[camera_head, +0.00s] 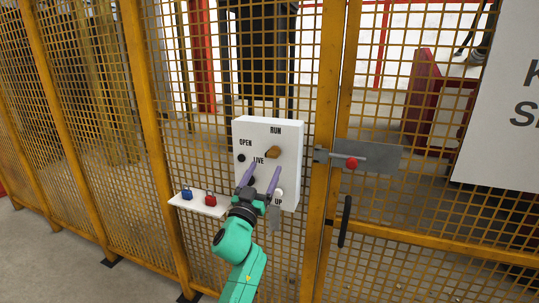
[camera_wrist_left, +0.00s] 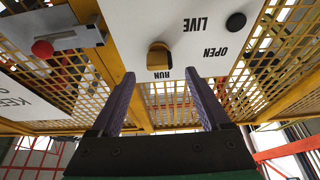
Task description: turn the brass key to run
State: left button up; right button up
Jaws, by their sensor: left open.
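The brass key (camera_head: 272,152) sits in the front of a white control box (camera_head: 290,133) on the fence, just below the word RUN. In the left wrist view the picture is upside down, and the key (camera_wrist_left: 158,58) shows next to RUN, with LIVE and OPEN to its right. I cannot tell exactly which label the key points at. My left gripper (camera_head: 264,166) is open, with its purple fingers spread just below the key. In the left wrist view the gripper (camera_wrist_left: 159,77) has nothing between its fingers, and the key lies just beyond the fingertips. My right gripper is not in view.
A small white shelf (camera_head: 220,210) left of the box holds a blue padlock (camera_head: 187,194) and a red padlock (camera_head: 210,200). To the right are a bolt with a red knob (camera_head: 351,163) and a black door handle (camera_head: 345,222). Yellow mesh fence surrounds the box.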

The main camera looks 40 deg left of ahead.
aim_at(271, 158)
pick_arm(q)
jog(key=x, duration=0.5)
jog(key=shift+f+p, duration=0.1)
jog(key=shift+p, duration=0.25)
jog(key=shift+s, duration=0.1)
grip_shut()
